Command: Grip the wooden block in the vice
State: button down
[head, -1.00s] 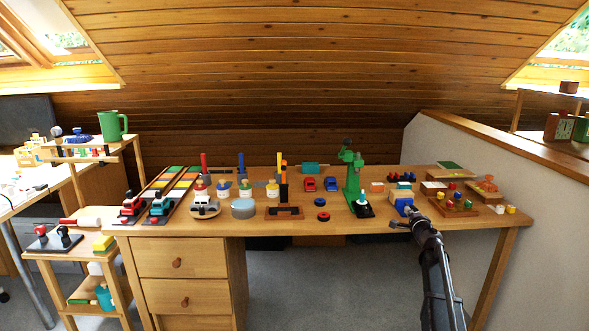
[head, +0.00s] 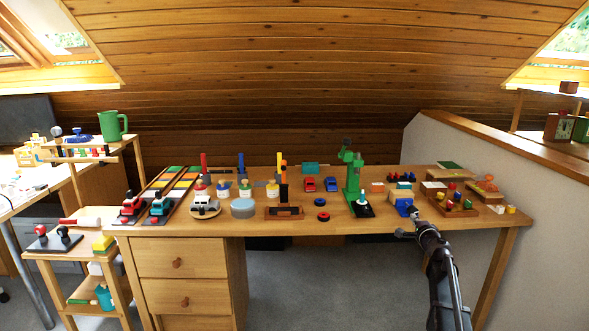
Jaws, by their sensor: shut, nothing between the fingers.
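The blue vice (head: 403,206) stands near the front edge of the table, right of the green drill-press-like toy. A pale wooden block (head: 401,191) shows at the vice's top or just behind it; I cannot tell how it sits between the jaws. My gripper (head: 400,233) is at the table's front edge, just below the vice in the picture and apart from it. It is small in view, shut and empty. My arm reaches in from the lower right.
The green toy (head: 353,178) with a dark base stands left of the vice. A wooden tray with coloured pieces (head: 455,204) lies to the right. Small red and blue pieces (head: 403,177) sit behind. The table front (head: 365,226) between the green toy and my gripper is mostly clear.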

aim_at(408, 222)
jog(key=shift+f, duration=0.15)
jog(key=shift+s+f+b, duration=0.25)
jog(key=shift+f+b, duration=0.3)
jog(key=shift+b, duration=0.05)
jog(key=shift+s+f+b, duration=0.25)
jog(key=shift+f+b, duration=0.3)
jog(key=shift+b, duration=0.05)
jog(key=shift+w, duration=0.15)
jog(key=shift+w+a, duration=0.15)
jog(key=shift+w, duration=3.25)
jog(key=shift+d+r, duration=0.15)
jog(key=shift+d, duration=0.25)
jog(key=shift+d+r+p, duration=0.1)
jog(key=shift+r+p, duration=0.55)
jog(key=shift+p, duration=0.05)
jog(key=shift+a, duration=0.5)
